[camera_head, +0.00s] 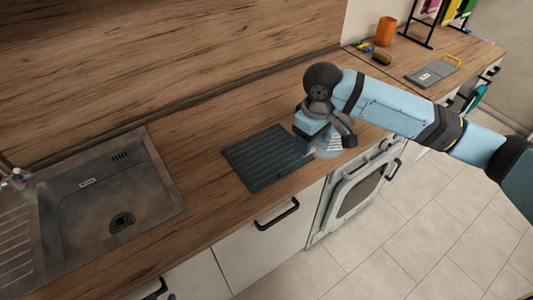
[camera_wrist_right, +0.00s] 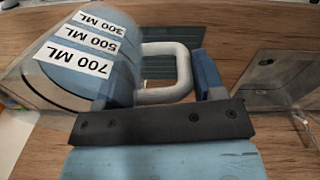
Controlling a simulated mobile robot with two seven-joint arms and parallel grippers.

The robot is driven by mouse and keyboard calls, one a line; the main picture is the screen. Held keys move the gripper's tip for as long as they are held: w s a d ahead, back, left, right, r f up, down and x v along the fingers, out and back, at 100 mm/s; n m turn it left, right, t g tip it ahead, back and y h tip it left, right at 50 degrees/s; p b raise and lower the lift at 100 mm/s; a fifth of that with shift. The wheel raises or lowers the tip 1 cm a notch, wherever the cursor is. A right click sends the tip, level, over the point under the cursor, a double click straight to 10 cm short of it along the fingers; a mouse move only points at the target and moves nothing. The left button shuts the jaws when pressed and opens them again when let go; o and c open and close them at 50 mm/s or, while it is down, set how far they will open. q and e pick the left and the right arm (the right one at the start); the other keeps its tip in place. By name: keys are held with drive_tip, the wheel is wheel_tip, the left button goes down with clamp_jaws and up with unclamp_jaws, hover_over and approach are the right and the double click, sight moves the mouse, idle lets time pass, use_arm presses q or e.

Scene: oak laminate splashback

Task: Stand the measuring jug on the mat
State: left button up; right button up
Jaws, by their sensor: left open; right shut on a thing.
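The measuring jug (camera_wrist_right: 75,60) is clear, with white labels reading 300, 500 and 700 ML and a pale looped handle (camera_wrist_right: 180,65). My right gripper (camera_wrist_right: 166,84) is shut on that handle. In the head view the jug (camera_head: 329,146) is partly hidden by my right gripper (camera_head: 322,128), just right of the mat. I cannot tell whether it touches the counter. The dark ribbed mat (camera_head: 262,160) lies flat and empty on the counter; part of it shows beyond the handle in the wrist view (camera_wrist_right: 160,68). My left gripper is not in view.
A grey sink (camera_head: 90,215) is set into the wooden counter left of the mat, with bare counter between. An orange cup (camera_head: 386,31), a brown item (camera_head: 381,58) and a grey board (camera_head: 432,75) sit at the far right. The splashback rises behind.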

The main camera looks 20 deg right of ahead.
drive_tip(key=w+a+r+n+b, duration=0.25)
drive_tip(key=w+n+b, duration=0.25)
drive_tip(key=w+n, duration=0.85)
drive_tip(key=shift+s+f+n+p, duration=0.4)
drive_tip(key=shift+s+f+n, duration=0.05)
drive_tip(key=shift+f, duration=2.85)
drive_tip(key=shift+s+f+n+p, duration=0.4)
drive_tip(key=shift+s+f+n, duration=0.1)
drive_tip(key=shift+f, duration=2.85)
drive_tip(key=shift+s+f+n+p, duration=0.4)
drive_tip(key=shift+s+f, duration=0.05)
drive_tip(key=shift+f, duration=2.85)
drive_tip(key=o, duration=1.5)
drive_tip(key=shift+s+f, duration=0.1)
